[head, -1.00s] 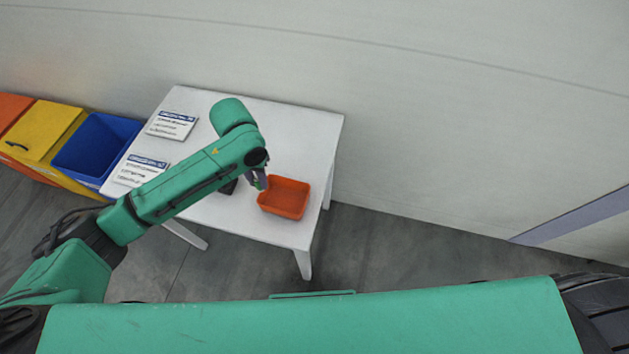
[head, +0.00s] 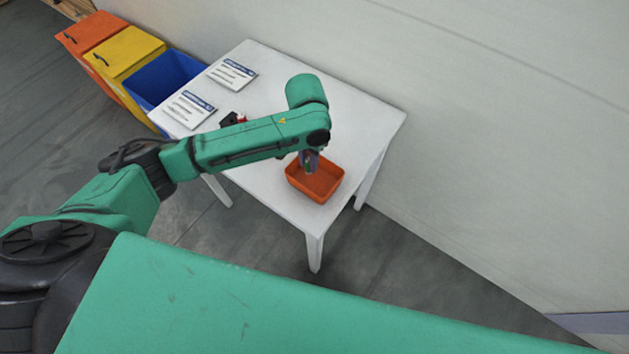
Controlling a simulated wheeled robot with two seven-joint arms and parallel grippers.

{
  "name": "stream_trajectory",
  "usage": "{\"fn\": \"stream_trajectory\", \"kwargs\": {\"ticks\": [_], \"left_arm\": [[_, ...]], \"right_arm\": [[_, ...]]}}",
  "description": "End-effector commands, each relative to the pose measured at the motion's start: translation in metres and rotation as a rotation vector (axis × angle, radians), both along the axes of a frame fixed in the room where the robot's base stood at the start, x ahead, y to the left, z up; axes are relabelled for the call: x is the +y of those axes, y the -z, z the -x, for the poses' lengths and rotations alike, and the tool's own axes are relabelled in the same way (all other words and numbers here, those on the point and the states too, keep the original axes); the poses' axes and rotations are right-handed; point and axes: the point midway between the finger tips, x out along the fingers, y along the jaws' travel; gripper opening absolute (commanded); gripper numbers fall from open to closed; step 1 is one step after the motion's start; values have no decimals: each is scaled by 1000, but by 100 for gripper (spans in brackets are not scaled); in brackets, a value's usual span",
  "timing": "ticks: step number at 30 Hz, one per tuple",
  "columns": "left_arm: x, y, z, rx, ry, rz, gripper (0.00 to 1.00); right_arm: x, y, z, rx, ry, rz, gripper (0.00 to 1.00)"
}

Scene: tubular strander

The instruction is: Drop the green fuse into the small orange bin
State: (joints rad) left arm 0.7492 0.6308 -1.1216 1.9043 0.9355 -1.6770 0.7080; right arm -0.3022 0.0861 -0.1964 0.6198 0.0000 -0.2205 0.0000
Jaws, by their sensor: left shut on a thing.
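The small orange bin (head: 325,184) stands on the white table (head: 262,190) near its front right corner. My left gripper (head: 309,166) points down over the back left part of the bin. It is shut on the green fuse (head: 308,170), of which only a small bit of green shows between the fingers. I cannot tell how far above the bin's floor the fuse is. My right gripper is not in view.
Two printed cards (head: 231,74) lie at the table's back left. A small black and red object (head: 233,118) sits behind my left forearm. Orange, yellow and blue large bins (head: 164,80) stand left of the table. A wall rises behind.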

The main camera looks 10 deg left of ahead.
Motion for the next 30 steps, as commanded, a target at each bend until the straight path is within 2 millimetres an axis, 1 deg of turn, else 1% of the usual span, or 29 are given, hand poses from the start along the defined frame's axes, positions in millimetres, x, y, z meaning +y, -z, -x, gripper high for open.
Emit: {"fn": "stream_trajectory", "kwargs": {"ticks": [4,5,6,7,16,19,20,23,27,30], "left_arm": [[0,-2,0,0,0,0,0],[0,-2,0,0,0,0,36],[0,-2,0,0,0,0,51],[0,-2,0,0,0,0,59],[0,-2,0,0,0,0,59],[0,-10,-1,-3,0,1,59],[0,-15,-1,-4,-1,1,59],[-1,-38,-1,-6,0,2,59],[-2,-82,-2,-7,1,3,59],[-2,-110,-1,-6,2,2,59]], "right_arm": [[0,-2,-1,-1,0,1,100],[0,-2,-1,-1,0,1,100],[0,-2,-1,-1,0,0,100],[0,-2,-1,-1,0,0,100],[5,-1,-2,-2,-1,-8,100],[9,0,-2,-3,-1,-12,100],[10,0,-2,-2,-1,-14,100],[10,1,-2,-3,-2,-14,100],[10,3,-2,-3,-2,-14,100],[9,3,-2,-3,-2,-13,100]]}}
